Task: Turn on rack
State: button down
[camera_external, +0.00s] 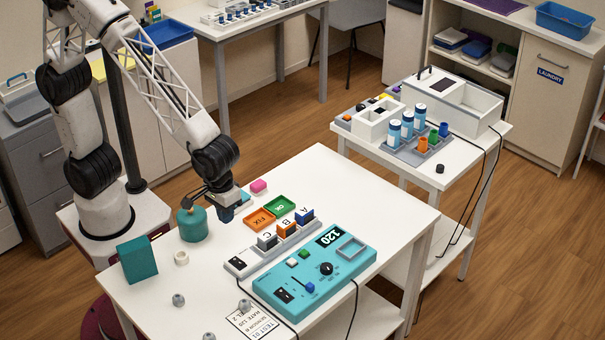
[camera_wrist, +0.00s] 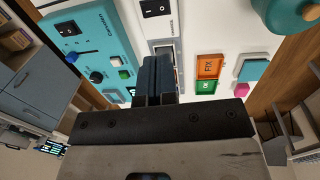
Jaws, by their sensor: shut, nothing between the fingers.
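The rack is a white-and-grey strip (camera_external: 258,258) on the white table, with small blocks by the letters A, B and C. Its black rocker switch (camera_external: 237,263) is at the near left end; I cannot tell which side is pressed. In the wrist view the rack switch (camera_wrist: 156,8) shows at the top, marked with a line and a circle. My gripper (camera_external: 229,213) is above the table, left of the orange tray and apart from the rack. Its fingers (camera_wrist: 157,78) are together and empty. In the wrist view they hide part of the rack.
A teal console (camera_external: 315,275) with its own rocker switch, knob and slider lies beside the rack. The orange FIX tray (camera_external: 259,219), green OK tray (camera_external: 279,206), teal round container (camera_external: 192,224) and teal block (camera_external: 137,259) stand nearby. A cable runs across the table front.

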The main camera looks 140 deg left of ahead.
aim_at(240, 263)
jog(key=shift+r, duration=0.1)
dwell(0.3)
jog(key=shift+w+a+t, duration=0.1)
jog(key=shift+w+t, duration=0.2)
jog(key=shift+w, duration=0.4)
jog(key=shift+w+f, duration=0.35)
jog(key=shift+f, duration=1.95)
jog(key=shift+w+f, duration=0.3)
jog(key=shift+f, duration=2.05)
jog(key=shift+w+f, duration=0.35)
jog(key=shift+f, duration=1.95)
jog(key=shift+f, duration=0.2)
